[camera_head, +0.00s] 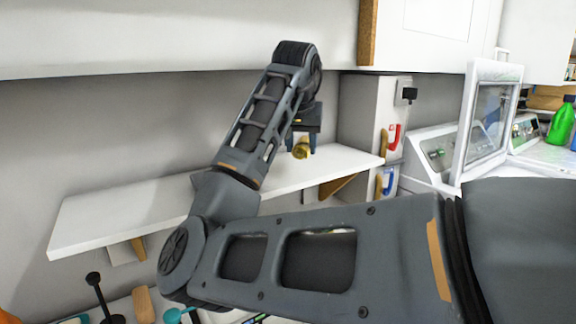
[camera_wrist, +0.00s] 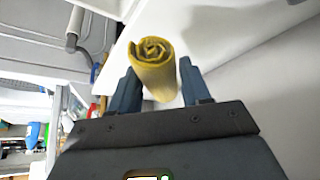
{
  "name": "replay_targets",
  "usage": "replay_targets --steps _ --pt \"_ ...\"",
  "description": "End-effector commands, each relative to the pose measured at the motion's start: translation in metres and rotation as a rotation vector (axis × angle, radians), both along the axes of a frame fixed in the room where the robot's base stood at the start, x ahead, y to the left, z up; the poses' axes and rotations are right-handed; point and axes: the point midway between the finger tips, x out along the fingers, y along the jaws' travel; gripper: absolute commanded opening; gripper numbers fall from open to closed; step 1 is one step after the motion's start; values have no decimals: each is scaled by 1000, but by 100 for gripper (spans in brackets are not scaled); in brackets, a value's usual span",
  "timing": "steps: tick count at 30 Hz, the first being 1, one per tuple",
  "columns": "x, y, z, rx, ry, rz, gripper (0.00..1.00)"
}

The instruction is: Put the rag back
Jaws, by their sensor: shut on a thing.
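The rag is a rolled yellow cloth (camera_wrist: 153,72), its spiral end facing the wrist view. It sits between the two fingers of my gripper (camera_wrist: 160,88), which is shut on it. In the head view the rag (camera_head: 301,148) shows small and yellow below my gripper (camera_head: 301,139), over the white shelf (camera_head: 160,207), close to the shelf's right part. I cannot tell whether the rag touches the shelf. My arm hides part of the shelf's middle.
A white pillar with red and blue hooks (camera_head: 392,138) stands right of the shelf. A washer with a raised lid (camera_head: 492,122) and a green bottle (camera_head: 562,121) are farther right. White cabinets (camera_head: 170,35) hang above. Several tools stand below the shelf. The shelf's left part is bare.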

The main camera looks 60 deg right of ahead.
Motion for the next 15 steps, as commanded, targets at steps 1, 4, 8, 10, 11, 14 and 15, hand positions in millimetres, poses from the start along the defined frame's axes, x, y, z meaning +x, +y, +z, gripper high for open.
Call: replay_targets --steps 1,4,8,10,11,14,15 --pt "10 4 -5 0 2 6 23" --pt "21 7 -13 1 1 2 23" --pt "28 9 -18 0 0 1 23" --pt "29 9 -21 0 1 0 23" --pt "28 9 -23 1 1 0 23" --pt "28 9 -35 0 2 0 23" --pt "28 10 -41 1 3 1 23"
